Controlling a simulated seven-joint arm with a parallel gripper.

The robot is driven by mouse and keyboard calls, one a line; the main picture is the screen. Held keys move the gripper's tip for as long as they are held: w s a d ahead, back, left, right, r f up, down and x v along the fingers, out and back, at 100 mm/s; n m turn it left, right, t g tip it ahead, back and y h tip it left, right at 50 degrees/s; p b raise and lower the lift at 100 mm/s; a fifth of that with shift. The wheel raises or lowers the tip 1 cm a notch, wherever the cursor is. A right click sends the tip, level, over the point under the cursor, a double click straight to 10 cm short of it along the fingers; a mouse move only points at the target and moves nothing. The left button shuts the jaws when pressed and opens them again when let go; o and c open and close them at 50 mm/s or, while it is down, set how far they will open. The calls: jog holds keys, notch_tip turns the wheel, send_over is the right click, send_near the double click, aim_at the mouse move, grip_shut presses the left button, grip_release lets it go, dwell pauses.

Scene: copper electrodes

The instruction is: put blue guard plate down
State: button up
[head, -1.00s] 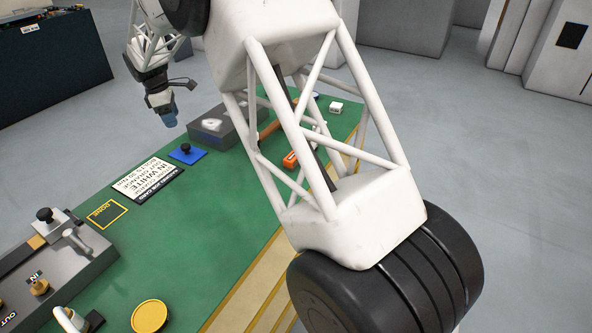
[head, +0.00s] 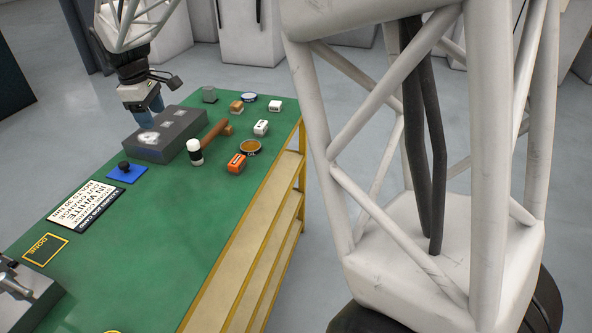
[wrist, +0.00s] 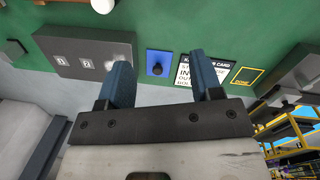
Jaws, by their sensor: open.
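The blue guard plate (head: 127,172) lies flat on the green bench top, with a black knob standing on it. It sits between the grey block and the white card. The plate also shows in the wrist view (wrist: 160,63), seen between my two blue fingertips but apart from them. My gripper (head: 149,112) is open and empty, in the air by the far left edge of the bench, behind the grey block. In the wrist view my gripper (wrist: 166,80) has its blue fingers spread wide.
The grey block (head: 168,135) stands beside the plate. A hammer (head: 207,138), an orange box (head: 236,163), a round tin (head: 250,147) and small boxes lie to the right. The white card (head: 88,206) and yellow DONE outline (head: 45,250) are nearer. Green bench (head: 165,255) is clear toward the front.

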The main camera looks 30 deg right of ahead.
jog(key=s+d+r+m, duration=0.1)
jog(key=s+d+m, duration=0.1)
jog(key=s+d, duration=0.35)
jog(key=s+d+r+m+t, duration=0.1)
jog(key=s+d+r+m, duration=0.1)
jog(key=s, duration=0.6)
jog(key=s+d+r+m, duration=0.1)
jog(key=s+d+m, duration=0.1)
jog(key=s+d, duration=0.35)
jog(key=s+d+f+m, duration=0.2)
jog(key=s+f+m, duration=0.1)
jog(key=s, duration=0.8)
jog(key=s+d+f+m+t+y, duration=0.1)
jog(key=s+d+f+m, duration=0.1)
jog(key=s, duration=0.9)
jog(key=shift+f+m, duration=0.55)
jog(key=shift+m, duration=0.05)
